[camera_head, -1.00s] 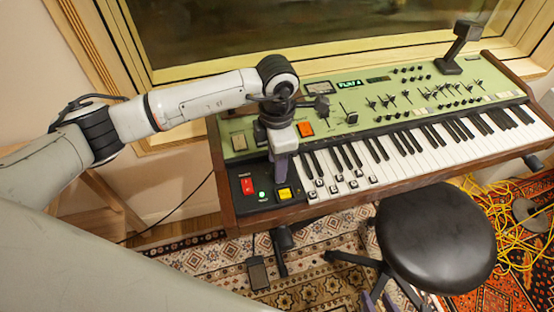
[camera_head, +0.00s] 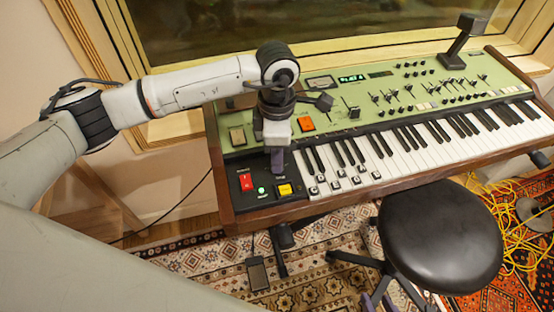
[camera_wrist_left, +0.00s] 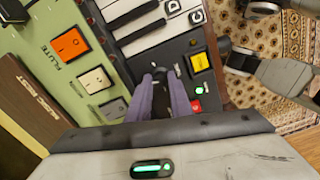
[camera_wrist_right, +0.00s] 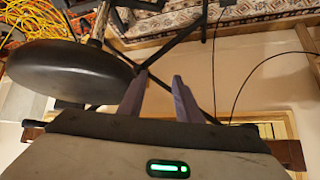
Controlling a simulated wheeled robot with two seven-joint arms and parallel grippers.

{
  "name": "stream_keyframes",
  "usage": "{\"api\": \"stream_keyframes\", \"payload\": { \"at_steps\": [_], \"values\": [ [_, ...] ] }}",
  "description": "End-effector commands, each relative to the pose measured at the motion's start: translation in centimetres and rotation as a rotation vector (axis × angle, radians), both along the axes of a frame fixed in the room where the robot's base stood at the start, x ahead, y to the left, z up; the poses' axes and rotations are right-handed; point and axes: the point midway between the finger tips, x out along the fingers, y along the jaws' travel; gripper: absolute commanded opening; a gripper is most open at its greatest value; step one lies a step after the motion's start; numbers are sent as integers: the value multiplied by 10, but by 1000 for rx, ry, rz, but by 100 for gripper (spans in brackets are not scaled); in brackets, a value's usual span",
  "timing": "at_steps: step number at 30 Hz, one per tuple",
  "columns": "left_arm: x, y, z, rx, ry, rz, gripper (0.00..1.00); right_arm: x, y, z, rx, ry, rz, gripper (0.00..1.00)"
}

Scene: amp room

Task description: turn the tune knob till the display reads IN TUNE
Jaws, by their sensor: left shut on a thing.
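The tune knob (camera_wrist_left: 159,72) is a small dark knob on the black end panel, mostly hidden between the fingertips in the left wrist view. In the head view my left gripper (camera_head: 277,161) hides it. My left gripper points down at the panel, its purple fingers (camera_wrist_left: 166,82) shut on the knob. The display (camera_head: 352,78) on the green panel shows small green text that looks like FLAT plus a blurred character. My right gripper (camera_wrist_right: 160,82) is open and empty, low near the stool; its fingertips barely show at the head view's bottom edge.
On the black panel are a red switch (camera_head: 246,182), a green light (camera_head: 261,191) and a yellow button (camera_head: 284,190) close to my left gripper. Piano keys (camera_head: 420,145) lie to the right. A black stool (camera_head: 440,235) stands in front.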

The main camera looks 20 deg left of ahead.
Motion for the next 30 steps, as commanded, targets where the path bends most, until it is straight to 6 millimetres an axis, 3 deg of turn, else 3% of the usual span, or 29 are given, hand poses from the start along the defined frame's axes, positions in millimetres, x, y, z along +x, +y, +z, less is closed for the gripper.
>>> {"api": "stream_keyframes", "payload": {
  "at_steps": [18, 30],
  "values": [
    [1, 0, -3, 2, -3, -569, 0, 12, 17, -32, 14, -28, 28, 31],
    [0, 0, -1, 0, -2, -798, 0, 12, 18, -45, 25, -33, 24, 31]
  ]
}}
